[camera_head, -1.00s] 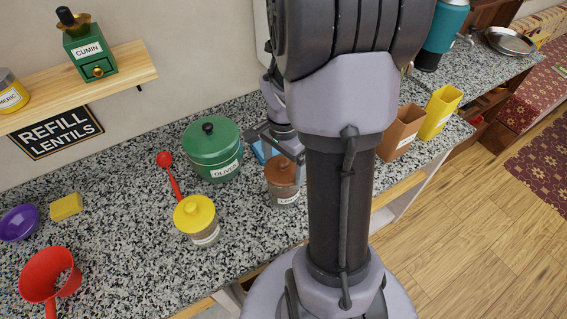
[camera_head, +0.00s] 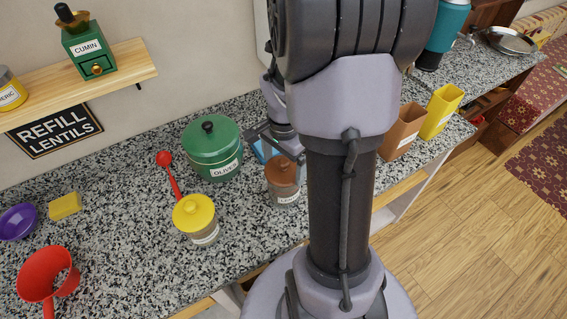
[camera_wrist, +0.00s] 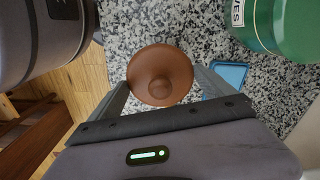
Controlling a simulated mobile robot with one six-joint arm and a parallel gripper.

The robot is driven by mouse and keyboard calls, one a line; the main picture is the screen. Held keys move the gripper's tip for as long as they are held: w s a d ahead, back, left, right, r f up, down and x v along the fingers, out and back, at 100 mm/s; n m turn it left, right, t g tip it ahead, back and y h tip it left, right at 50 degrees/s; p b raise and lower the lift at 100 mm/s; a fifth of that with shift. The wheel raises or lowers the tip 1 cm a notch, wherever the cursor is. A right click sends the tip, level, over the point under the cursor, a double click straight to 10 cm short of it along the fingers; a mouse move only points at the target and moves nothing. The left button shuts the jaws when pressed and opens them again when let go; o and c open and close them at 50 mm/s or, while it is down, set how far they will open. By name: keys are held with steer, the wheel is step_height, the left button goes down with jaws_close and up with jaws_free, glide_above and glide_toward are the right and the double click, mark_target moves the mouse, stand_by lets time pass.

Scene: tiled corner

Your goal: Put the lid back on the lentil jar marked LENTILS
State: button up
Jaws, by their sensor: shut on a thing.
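A clear jar with a brown lid (camera_head: 283,172) stands on the counter, right of the green jar. Its white label (camera_head: 289,199) is too small to read. The lid appears to sit on the jar's mouth; I cannot tell whether it is fully seated. My gripper (camera_wrist: 161,88) is shut on the brown lid, a finger at each side, and the lid's round knob shows from above in the wrist view. In the head view my arm partly hides the gripper.
A green jar marked OLIVES (camera_head: 212,165) stands close at left. Brown (camera_head: 402,132) and yellow (camera_head: 442,108) containers stand at right. A blue item (camera_wrist: 229,75) lies nearby.

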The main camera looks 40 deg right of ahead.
steer(key=shift+f, duration=0.2)
steer(key=o, duration=1)
steer(key=shift+o, duration=0.2)
steer(key=shift+r, duration=0.15)
step_height(320, 180, up, 7)
steer(key=p, duration=0.5)
